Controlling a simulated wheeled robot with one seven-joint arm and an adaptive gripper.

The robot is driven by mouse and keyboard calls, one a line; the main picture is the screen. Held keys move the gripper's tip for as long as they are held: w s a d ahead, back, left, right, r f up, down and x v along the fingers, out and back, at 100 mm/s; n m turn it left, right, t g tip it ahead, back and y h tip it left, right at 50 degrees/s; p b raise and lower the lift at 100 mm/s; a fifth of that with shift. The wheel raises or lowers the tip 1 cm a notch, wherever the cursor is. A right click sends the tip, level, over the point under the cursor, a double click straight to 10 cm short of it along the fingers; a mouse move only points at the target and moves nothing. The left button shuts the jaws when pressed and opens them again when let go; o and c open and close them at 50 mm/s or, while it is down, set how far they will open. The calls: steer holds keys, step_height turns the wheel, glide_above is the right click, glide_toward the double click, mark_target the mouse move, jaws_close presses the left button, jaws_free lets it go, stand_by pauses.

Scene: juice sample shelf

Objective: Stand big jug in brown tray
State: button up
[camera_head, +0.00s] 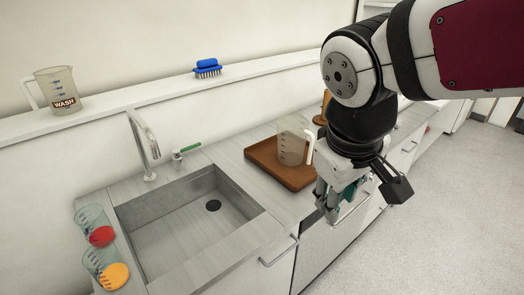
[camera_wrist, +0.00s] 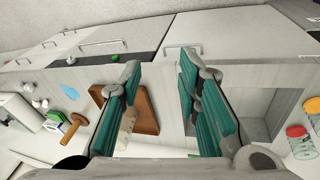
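A large clear jug (camera_head: 291,142) with a pale handle stands upright in the brown tray (camera_head: 262,157) on the counter right of the sink. The tray also shows in the wrist view (camera_wrist: 146,112), where a pale part of the jug (camera_wrist: 126,131) is partly hidden behind a finger. My gripper (camera_head: 333,203) is in front and to the right of the tray, apart from the jug. In the wrist view its teal-padded fingers (camera_wrist: 158,78) are spread with nothing between them. Another clear jug labelled WASH (camera_head: 59,90) stands on the shelf.
The sink (camera_head: 190,220) lies left of the tray, with a tap (camera_head: 145,145) behind it. A blue brush (camera_head: 207,68) sits on the shelf. A brown wooden object (camera_wrist: 72,127) stands beyond the tray.

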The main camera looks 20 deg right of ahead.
steer(key=a+r+t, duration=0.1)
steer(key=s+a+r+m+t+y, duration=0.1)
steer(key=a, duration=0.1)
steer(key=s+a+m+y, duration=0.1)
steer(key=shift+s+a+r+t, duration=0.1)
steer(key=shift+a+r+t, duration=0.2)
steer(key=shift+r+t, duration=0.1)
stand_by(0.9)
